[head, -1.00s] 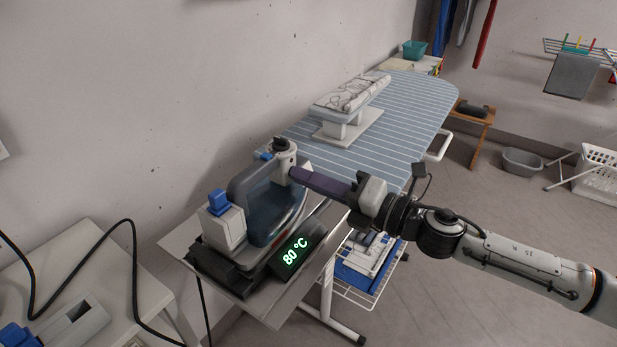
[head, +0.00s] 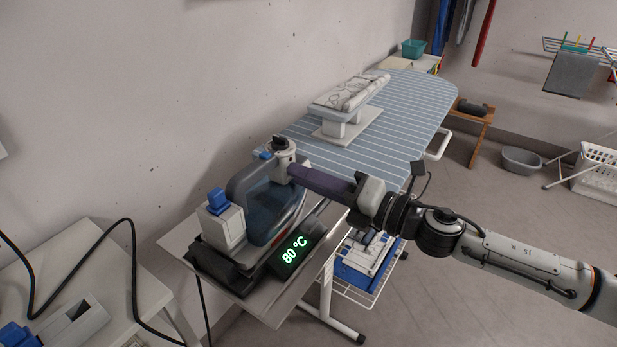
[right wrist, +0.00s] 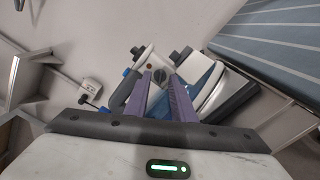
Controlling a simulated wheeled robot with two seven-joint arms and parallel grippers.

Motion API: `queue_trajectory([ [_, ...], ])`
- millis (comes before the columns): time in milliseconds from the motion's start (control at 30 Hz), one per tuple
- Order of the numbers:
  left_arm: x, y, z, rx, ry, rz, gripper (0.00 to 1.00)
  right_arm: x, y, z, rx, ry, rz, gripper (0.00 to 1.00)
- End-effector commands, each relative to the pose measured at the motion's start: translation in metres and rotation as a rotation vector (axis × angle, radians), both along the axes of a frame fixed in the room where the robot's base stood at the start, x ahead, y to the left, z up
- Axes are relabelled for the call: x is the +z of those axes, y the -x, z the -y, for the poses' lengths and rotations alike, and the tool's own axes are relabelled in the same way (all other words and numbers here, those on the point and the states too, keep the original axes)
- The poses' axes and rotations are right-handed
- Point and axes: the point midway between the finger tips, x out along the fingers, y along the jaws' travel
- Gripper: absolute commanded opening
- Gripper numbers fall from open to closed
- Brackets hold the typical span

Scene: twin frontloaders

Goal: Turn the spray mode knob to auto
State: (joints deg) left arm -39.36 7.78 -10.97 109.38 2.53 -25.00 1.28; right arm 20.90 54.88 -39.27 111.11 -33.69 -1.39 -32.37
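The steam iron (head: 268,205) has a blue see-through tank and stands upright on its rest. A display (head: 293,250) on the rest reads 80 °C. A small dark round knob (right wrist: 160,74) on the iron's pale nose shows in the right wrist view; its setting is too small to read. My right gripper (head: 292,172) reaches in from the right at the nose, and its fingers hide that face in the head view. In the right wrist view its purple fingers (right wrist: 160,78) are apart, one on each side of the knob, with narrow gaps. My left gripper is out of view.
The striped ironing board (head: 420,105) stretches behind, with a folded cloth (head: 352,93) on a raised sleeve board. A side table (head: 85,265) with a black cable stands at left. A wire shelf (head: 360,285) hangs below.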

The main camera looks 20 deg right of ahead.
Motion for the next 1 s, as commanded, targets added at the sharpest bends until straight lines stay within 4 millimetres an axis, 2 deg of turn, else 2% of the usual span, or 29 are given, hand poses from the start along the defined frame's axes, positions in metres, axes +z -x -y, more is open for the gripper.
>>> queue_trajectory([
  [167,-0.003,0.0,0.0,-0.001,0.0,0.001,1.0,-0.002,0.005,0.005,-0.003,0.0,-0.001,0.23],
  [500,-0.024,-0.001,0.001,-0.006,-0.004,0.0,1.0,-0.006,0.044,0.033,0.001,0.004,-0.004,0.23],
  [733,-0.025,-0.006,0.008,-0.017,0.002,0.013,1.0,-0.005,0.064,0.048,0.002,0.002,-0.004,0.23],
  [1000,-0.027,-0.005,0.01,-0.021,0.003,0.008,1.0,-0.002,0.078,0.06,0.0,-0.001,-0.002,0.23],
])
